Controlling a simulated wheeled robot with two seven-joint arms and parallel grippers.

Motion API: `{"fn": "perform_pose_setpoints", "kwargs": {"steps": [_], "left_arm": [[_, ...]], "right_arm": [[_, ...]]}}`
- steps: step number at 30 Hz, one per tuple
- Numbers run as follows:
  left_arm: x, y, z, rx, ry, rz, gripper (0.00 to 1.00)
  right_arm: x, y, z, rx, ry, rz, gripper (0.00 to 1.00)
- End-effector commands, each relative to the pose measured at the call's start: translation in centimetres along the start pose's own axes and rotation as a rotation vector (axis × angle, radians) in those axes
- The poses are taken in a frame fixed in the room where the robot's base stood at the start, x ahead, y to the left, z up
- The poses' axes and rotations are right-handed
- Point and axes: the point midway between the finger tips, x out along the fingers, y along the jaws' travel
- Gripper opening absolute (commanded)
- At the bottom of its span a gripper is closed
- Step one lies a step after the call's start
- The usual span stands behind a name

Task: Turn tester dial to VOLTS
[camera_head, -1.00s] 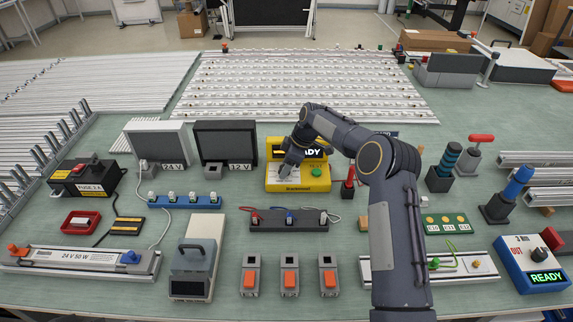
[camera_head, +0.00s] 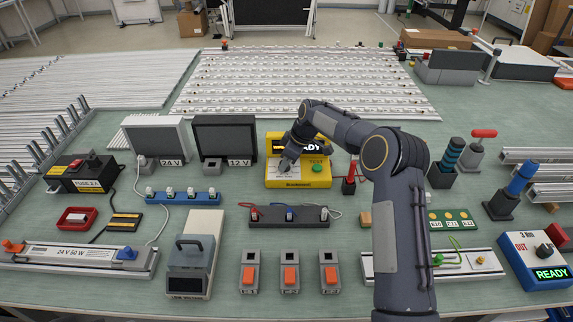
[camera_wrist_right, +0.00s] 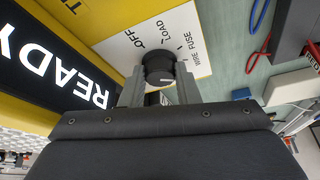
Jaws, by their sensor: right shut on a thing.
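The yellow tester (camera_head: 322,177) stands near the middle of the bench, with a lit READY display (camera_head: 316,147) and a green TEST button (camera_head: 317,169). In the right wrist view its black round dial (camera_wrist_right: 158,64) sits on a white plate (camera_wrist_right: 122,45). OFF, LOAD, WIRE and FUSE labels show around it; I cannot see a VOLTS label. A white mark shows on the dial near the fingers. My right gripper (camera_wrist_right: 159,88) is shut on the dial, one finger on each side. In the head view the right gripper (camera_head: 288,160) covers the dial. My left gripper is out of view.
A dark terminal block (camera_head: 289,216) with coloured leads lies in front of the tester. A red-handled part (camera_head: 349,182) stands close to its right. The 12 V box (camera_head: 224,138) is to its left. Several orange-switch units (camera_head: 290,275) stand at the front.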

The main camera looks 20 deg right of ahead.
Motion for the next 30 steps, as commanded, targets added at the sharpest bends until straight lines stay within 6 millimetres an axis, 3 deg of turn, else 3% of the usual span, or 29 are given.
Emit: {"fn": "perform_pose_setpoints", "kwargs": {"steps": [12,30], "left_arm": [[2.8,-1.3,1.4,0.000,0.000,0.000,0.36],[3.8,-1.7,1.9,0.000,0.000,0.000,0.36]], "right_arm": [[0.1,-0.3,-0.1,0.353,0.002,0.151,0.06],[0.1,-0.6,-0.5,0.862,0.003,0.362,0.06]]}}
